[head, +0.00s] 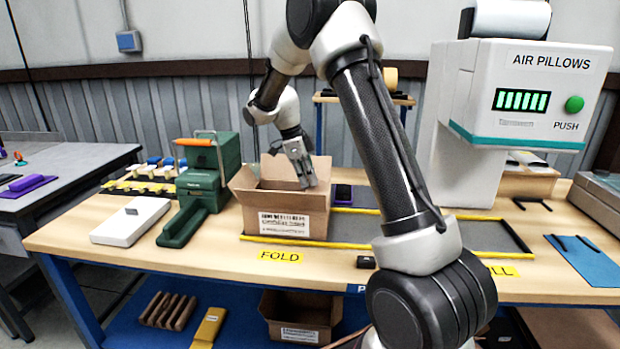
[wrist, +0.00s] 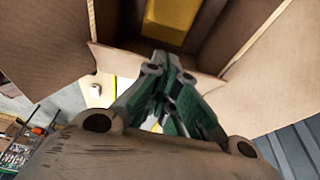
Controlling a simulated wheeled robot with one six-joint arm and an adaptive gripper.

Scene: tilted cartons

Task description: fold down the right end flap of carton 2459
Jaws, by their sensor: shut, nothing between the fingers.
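The open carton (head: 262,205) stands on the bench at the FOLD mark; the print on its label is too small to read. Its flaps spread outward at the top. My gripper (head: 309,183) is shut and empty, pointing down at the carton's right side, its tips at about rim height. In the wrist view my gripper (wrist: 168,78) is over a short end flap (wrist: 112,60), between two larger flaps at left (wrist: 45,45) and right (wrist: 275,75). I cannot tell whether the fingers touch the short flap. A yellow thing (wrist: 172,14) lies inside the carton.
A green tape machine (head: 205,170) stands close left of the carton, with a white box (head: 130,222) beyond it. A yellow-edged grey strip (head: 480,236) runs right toward the air pillow machine (head: 525,95). A blue sheet (head: 590,262) lies far right.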

